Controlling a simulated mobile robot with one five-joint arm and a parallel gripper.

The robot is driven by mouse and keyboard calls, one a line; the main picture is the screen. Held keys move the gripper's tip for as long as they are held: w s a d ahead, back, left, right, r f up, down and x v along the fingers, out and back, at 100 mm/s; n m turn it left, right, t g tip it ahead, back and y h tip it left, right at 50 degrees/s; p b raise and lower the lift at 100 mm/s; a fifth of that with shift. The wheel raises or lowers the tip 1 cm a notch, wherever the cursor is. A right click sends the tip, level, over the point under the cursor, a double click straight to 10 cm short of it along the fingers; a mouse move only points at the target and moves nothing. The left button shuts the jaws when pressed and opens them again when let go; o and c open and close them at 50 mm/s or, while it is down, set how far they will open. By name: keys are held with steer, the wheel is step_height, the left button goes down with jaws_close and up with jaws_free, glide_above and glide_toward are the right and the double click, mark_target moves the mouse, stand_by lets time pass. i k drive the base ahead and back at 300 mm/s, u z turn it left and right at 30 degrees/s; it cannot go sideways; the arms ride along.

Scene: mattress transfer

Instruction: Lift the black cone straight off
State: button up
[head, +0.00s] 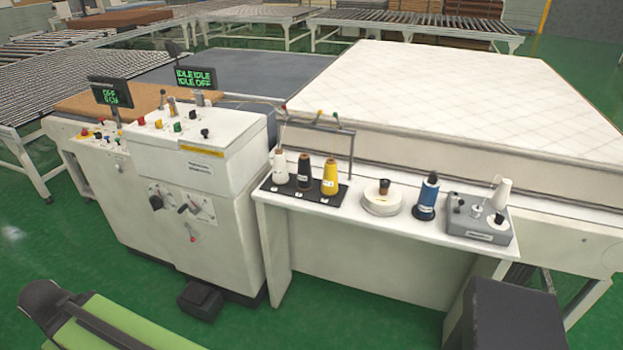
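The black cone (304,173) stands upright on a dark rack plate (267,185) on the white side table (390,220). It has a pale label low on its front. A white cone (279,166) stands just left of it and a yellow cone (330,176) just right, with small gaps between.
A grey thread-guide frame (352,150) rises behind the cones. To the right are a white round spool (382,200), a blue cone (427,197) and a grey winder unit (480,222). A white control cabinet (195,215) stands left; a mattress (470,105) lies behind.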

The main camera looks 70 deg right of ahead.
mark_target(304, 181)
steer(key=z, duration=1.15)
steer(key=i, duration=0.55)
steer(key=u, duration=0.05)
